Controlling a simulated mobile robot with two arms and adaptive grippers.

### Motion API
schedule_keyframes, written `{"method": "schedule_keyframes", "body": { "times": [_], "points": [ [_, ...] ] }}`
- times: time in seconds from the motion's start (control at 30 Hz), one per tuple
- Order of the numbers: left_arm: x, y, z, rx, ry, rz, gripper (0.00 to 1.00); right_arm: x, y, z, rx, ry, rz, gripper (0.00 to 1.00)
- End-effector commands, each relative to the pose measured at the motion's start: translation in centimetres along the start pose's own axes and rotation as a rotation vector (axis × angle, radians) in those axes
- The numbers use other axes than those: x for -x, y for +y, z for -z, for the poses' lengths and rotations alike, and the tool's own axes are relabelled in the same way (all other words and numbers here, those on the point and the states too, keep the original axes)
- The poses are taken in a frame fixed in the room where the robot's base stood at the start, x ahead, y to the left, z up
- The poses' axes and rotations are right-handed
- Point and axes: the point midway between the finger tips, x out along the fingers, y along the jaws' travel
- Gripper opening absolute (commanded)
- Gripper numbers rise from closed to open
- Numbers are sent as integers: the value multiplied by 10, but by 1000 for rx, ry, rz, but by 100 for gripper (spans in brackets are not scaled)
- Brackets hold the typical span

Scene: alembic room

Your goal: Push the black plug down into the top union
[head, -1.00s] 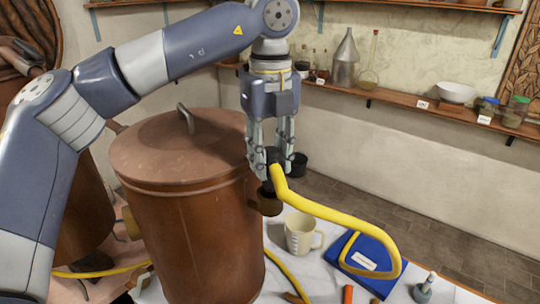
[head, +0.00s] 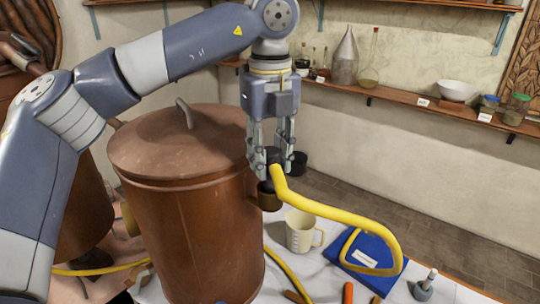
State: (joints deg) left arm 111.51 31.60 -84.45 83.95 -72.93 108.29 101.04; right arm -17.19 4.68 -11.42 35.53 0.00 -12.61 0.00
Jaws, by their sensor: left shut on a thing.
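My left gripper (head: 272,170) points straight down beside the right wall of the copper vessel (head: 205,230). It is shut on the black plug (head: 274,155), whose upper part shows between the fingers. A yellow hose (head: 330,212) runs from the plug to the right and down. My right gripper is not in view.
A measuring jug (head: 301,232) stands on the table right of the vessel. A blue book (head: 366,262) lies under the hose loop. An orange-handled tool (head: 348,292) and a grey stoppered piece (head: 425,286) lie near the front. A wall shelf (head: 400,103) holds glassware.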

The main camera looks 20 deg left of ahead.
Motion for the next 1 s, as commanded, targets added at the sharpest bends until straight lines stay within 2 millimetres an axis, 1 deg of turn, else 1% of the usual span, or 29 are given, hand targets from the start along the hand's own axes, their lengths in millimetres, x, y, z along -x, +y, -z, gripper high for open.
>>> {"method": "schedule_keyframes", "body": {
  "times": [0.6,1.0],
  "points": [
    [-1,0,0,0,0,0,5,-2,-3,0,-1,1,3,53],
    [-6,0,0,0,0,0,5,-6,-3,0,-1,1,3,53]
  ]
}}
